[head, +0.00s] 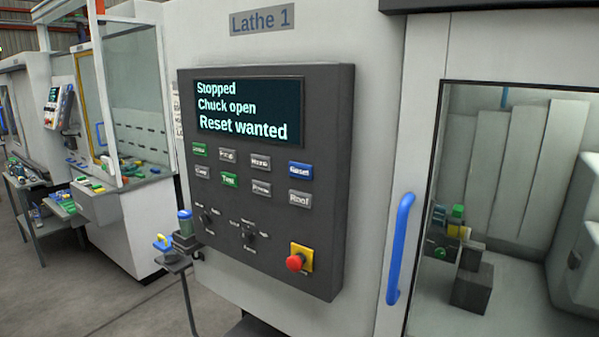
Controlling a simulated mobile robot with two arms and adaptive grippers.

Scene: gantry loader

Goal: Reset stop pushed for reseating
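The control panel (262,277) of Lathe 1 faces me in the middle of the head view. Its screen (248,112) reads "Stopped", "Chuck open", "Reset wanted". A blue Reset button (299,170) is at the right of the upper button row. A red stop button (295,263) on a yellow plate sits at the panel's lower right. Green buttons and grey buttons fill the rows, and two rotary switches (249,236) sit below them. I cannot tell whether the stop is pressed in. Neither of my grippers shows in this view.
A blue door handle (400,248) stands right of the panel. Behind the door window are a dark block (471,287) and small green and yellow parts. A small stand (174,262) with a blue-topped cylinder is left of the panel. Another machine (120,235) and open floor lie farther left.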

